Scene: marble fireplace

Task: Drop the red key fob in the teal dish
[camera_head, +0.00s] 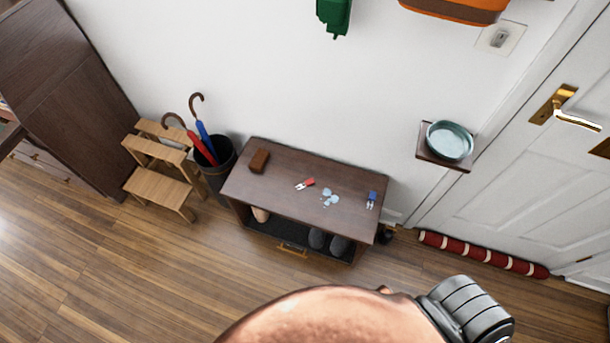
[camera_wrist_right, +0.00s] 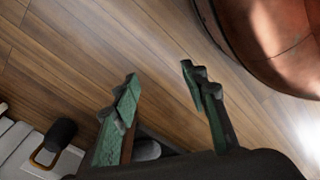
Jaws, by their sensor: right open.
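The red key fob (camera_head: 308,182) lies on top of the dark wooden bench (camera_head: 290,163), near its middle, with a pale key part at its left. The teal dish (camera_head: 450,142) sits on a small dark wall shelf (camera_head: 426,156) to the right of the bench, beside the door. My right gripper (camera_wrist_right: 158,78) shows in the right wrist view, with its two green fingers apart and nothing between them. It is over the wooden floor, away from the fob. My left gripper is in neither view.
A red draught roll (camera_head: 480,255) lies along the door (camera_head: 530,190).

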